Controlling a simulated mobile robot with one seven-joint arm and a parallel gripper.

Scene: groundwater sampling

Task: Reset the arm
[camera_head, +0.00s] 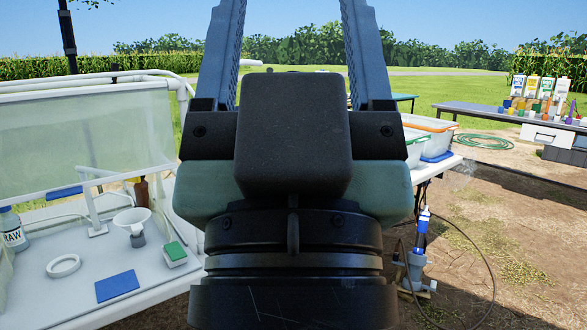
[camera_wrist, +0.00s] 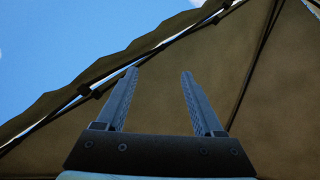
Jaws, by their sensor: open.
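My gripper (camera_wrist: 159,72) is raised and points upward. In the wrist view its two fingers stand well apart with nothing between them. In the head view my gripper fills the middle of the picture, close to the camera, with its two fingers rising past the top edge. It hides what lies straight behind it. Behind the fingers in the wrist view are a dark canopy (camera_wrist: 235,60) and blue sky.
A white bench (camera_head: 75,278) at the left holds a RAW bottle (camera_head: 12,229), a funnel (camera_head: 132,219), a white ring (camera_head: 63,266) and a blue pad (camera_head: 117,286). Bins (camera_head: 428,124) stand behind at right. A blue-topped device (camera_head: 420,245) stands on the ground. A far table (camera_head: 480,113) holds bottles.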

